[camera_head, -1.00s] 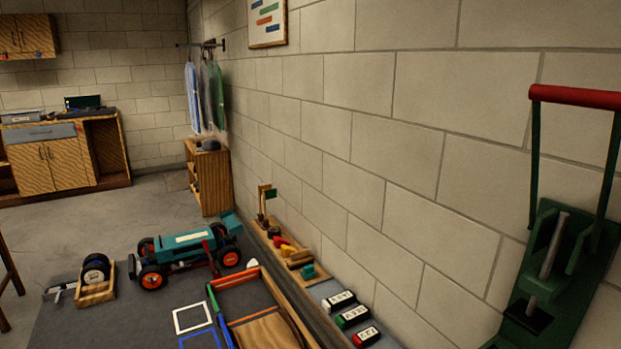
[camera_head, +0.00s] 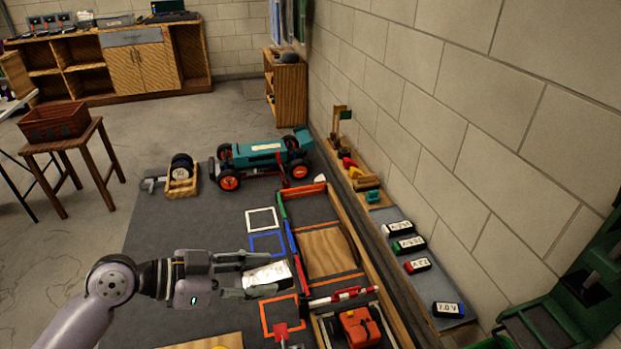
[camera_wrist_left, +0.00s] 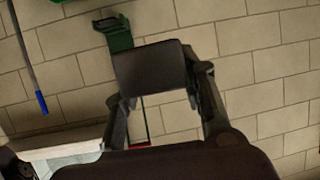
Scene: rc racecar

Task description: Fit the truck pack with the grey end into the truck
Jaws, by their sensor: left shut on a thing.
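My left gripper (camera_head: 262,274) reaches in from the left and is shut on a pack (camera_head: 270,273) with a white labelled face. The pack is held above the dark mat, and its end colour cannot be told. In the left wrist view the pack (camera_wrist_left: 150,66) is a dark block between the fingers (camera_wrist_left: 160,95). An orange-red vehicle (camera_head: 359,327) stands at the bottom, partly cut off, right of the gripper. A teal vehicle (camera_head: 262,153) with orange wheels stands farther back. Which one is the truck I cannot tell. My right gripper is out of view.
Several labelled packs (camera_head: 417,265) lie along the wall at right. A red-white barrier (camera_head: 342,297) and wooden edging stand near the orange vehicle. White, blue and orange outlined squares (camera_head: 282,318) mark the mat. A green stand (camera_head: 545,328) is at far right.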

